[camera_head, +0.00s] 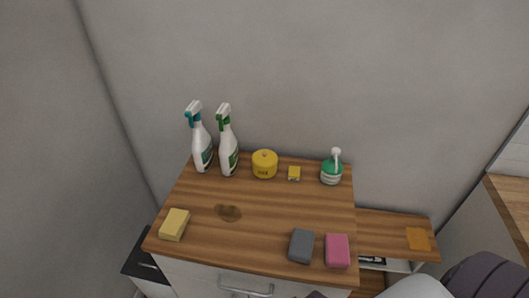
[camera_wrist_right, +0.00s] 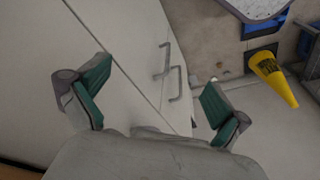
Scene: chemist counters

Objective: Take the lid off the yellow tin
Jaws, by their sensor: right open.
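The yellow tin (camera_head: 265,169) stands upright near the back middle of the wooden counter in the head view. Its lid (camera_head: 265,156), with a small knob on top, sits on it. My right gripper (camera_wrist_right: 155,95) is open and empty in the right wrist view, facing white cabinet fronts with handles, away from the tin. Part of my right arm (camera_head: 485,275) shows at the lower right of the head view. My left gripper is not in view.
Two spray bottles (camera_head: 202,148) (camera_head: 228,150) stand left of the tin. A small yellow box (camera_head: 294,173) and a green bottle (camera_head: 332,171) stand right. Yellow (camera_head: 174,224), grey (camera_head: 302,246) and pink (camera_head: 337,250) sponges lie in front. A brown stain (camera_head: 228,212) marks the counter.

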